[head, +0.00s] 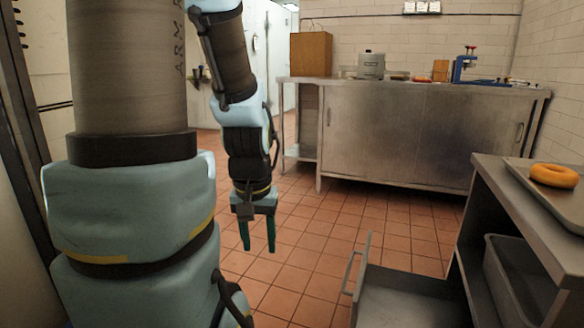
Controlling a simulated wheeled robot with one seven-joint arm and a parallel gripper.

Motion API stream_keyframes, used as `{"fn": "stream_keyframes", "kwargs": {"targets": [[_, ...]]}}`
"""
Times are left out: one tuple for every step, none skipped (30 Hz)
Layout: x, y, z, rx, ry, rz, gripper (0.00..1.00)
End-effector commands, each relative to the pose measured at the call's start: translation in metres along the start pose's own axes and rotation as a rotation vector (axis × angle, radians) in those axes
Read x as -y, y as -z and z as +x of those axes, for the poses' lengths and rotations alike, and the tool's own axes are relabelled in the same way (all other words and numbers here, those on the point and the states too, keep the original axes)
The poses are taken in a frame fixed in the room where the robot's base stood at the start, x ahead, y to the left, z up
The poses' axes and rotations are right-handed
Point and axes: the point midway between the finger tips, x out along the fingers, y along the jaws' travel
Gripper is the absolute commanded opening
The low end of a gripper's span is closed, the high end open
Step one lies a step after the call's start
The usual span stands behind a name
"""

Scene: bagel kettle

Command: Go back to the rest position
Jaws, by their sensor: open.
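My gripper (258,234) hangs from my arm left of the middle in the head view, pointing down. Its two dark green fingers are apart, with nothing between them. It is over the tiled floor, clear of the counters and the cart. My arm's large upper links fill the left side of the view and hide what is behind them.
A steel counter (405,135) stands at the back, bearing a metal pot (371,66), a cardboard box (311,54) and a blue device (465,65). At right, a bagel (554,175) lies on a tray (540,195). An open drawer (400,300) juts out at the lower right. The tiled floor (320,225) is clear.

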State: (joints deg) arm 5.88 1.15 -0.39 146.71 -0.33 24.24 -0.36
Motion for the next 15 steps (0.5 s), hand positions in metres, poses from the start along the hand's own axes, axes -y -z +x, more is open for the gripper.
{"fn": "stream_keyframes", "kwargs": {"targets": [[0.000,0.005,-0.033,0.000,0.000,0.000,0.50],[0.000,0.006,-0.043,-0.001,0.000,0.001,0.50],[0.000,0.008,-0.056,-0.001,0.000,0.001,0.50],[0.000,0.009,-0.065,-0.001,0.000,0.001,0.50],[0.000,0.011,-0.074,-0.001,0.000,0.001,0.50],[0.000,0.012,-0.087,-0.001,0.000,0.001,0.50],[0.000,0.014,-0.096,-0.001,0.000,0.001,0.50],[0.000,0.015,-0.105,-0.001,0.000,0.001,0.50],[0.000,0.017,-0.118,-0.001,0.000,0.001,0.50],[0.000,0.018,-0.127,-0.001,0.000,0.001,0.50],[-0.001,0.019,-0.137,-0.001,0.000,0.001,0.50],[-0.001,0.021,-0.149,-0.001,0.000,0.001,0.50],[-0.001,0.022,-0.158,-0.001,0.000,0.001,0.50],[-0.001,0.024,-0.167,-0.001,0.000,0.002,0.50],[-0.001,0.025,-0.180,-0.001,0.000,0.002,0.50]]}}
